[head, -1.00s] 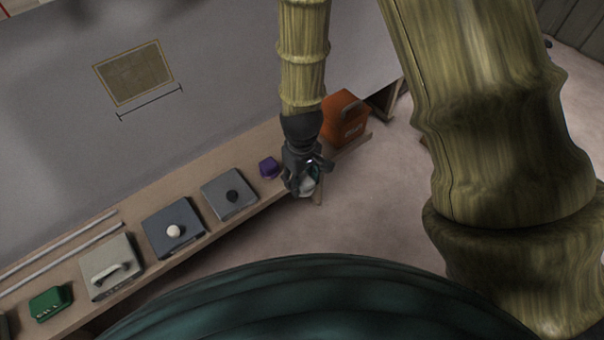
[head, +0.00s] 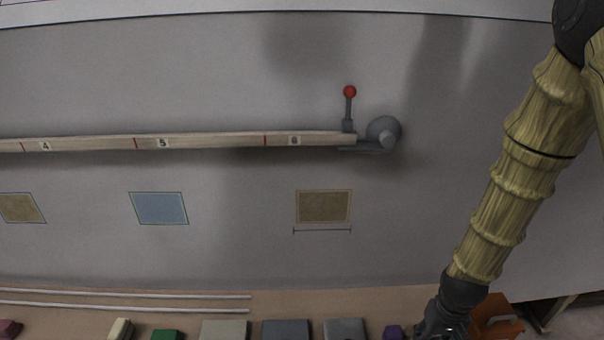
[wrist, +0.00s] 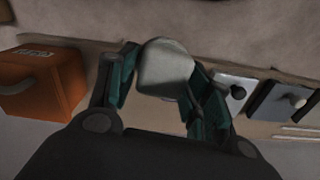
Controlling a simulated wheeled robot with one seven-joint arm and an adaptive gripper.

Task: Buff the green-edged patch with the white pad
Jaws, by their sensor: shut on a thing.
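My gripper (head: 440,328) is at the bottom edge of the head view, right of the row of tools. In the wrist view my gripper (wrist: 160,80) is shut on a whitish pad (wrist: 166,64), which sticks out between the fingers. The pad is not clearly seen in the head view. Three patches show on the grey hull: a tan one (head: 20,208) at far left, a blue one (head: 158,208) with a thin edge that looks greenish, and a brown one (head: 323,206) with a tan edge. The pad is well away from all three.
A numbered rail (head: 200,141) runs above the patches, ending at a red-knobbed lever (head: 349,92) and a grey round part (head: 383,132). The bench below holds two rods (head: 120,299) and several blocks. An orange box (head: 497,314) stands right of my gripper.

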